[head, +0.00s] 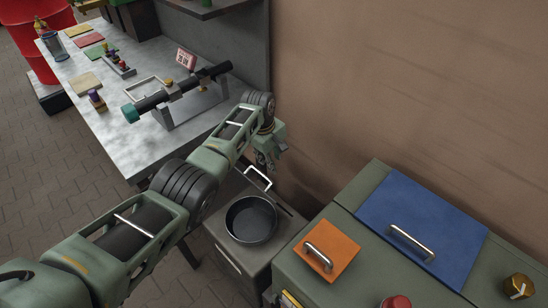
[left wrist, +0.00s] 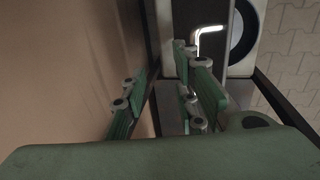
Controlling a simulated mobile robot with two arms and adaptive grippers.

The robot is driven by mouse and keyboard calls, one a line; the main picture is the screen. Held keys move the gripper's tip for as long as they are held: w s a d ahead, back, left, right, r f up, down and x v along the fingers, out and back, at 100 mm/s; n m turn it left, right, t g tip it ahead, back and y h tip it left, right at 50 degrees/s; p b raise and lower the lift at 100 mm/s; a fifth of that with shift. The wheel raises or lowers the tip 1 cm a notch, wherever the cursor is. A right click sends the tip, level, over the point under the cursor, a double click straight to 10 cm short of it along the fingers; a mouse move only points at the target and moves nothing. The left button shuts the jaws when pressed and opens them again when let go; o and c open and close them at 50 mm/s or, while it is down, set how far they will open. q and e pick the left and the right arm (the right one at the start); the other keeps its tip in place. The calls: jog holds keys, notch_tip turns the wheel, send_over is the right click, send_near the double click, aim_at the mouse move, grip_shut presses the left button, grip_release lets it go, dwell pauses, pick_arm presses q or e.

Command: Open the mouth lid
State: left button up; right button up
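A round dark mouth (head: 251,219) opens in the top of a low grey cabinet. Behind it a thin dark plate, seemingly the mouth lid (head: 279,203), stands raised nearly edge-on, with a pale bar handle (head: 258,177) at its upper side. The left wrist view shows the handle (left wrist: 210,29) against a dark panel, beside part of the mouth's round rim (left wrist: 238,45). My left gripper (head: 268,160) hangs just above and behind the handle. My right gripper is not seen.
A green cabinet on the right has a blue lid (head: 425,222) and an orange lid (head: 327,250), both shut, plus a red knob (head: 396,302) and brass dial (head: 518,286). A workbench (head: 110,120) stands left; the brown wall (head: 420,90) is close behind.

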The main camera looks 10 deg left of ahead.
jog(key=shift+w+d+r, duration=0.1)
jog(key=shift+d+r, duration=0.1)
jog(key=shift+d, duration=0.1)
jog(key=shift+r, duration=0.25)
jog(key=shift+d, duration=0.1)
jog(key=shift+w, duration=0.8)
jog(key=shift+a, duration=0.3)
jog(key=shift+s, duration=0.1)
pick_arm(q)
notch_tip(320, 180, up, 8)
jog(key=s, duration=0.1)
jog(key=shift+s+a+r, duration=0.2)
jog(key=shift+a, duration=0.2)
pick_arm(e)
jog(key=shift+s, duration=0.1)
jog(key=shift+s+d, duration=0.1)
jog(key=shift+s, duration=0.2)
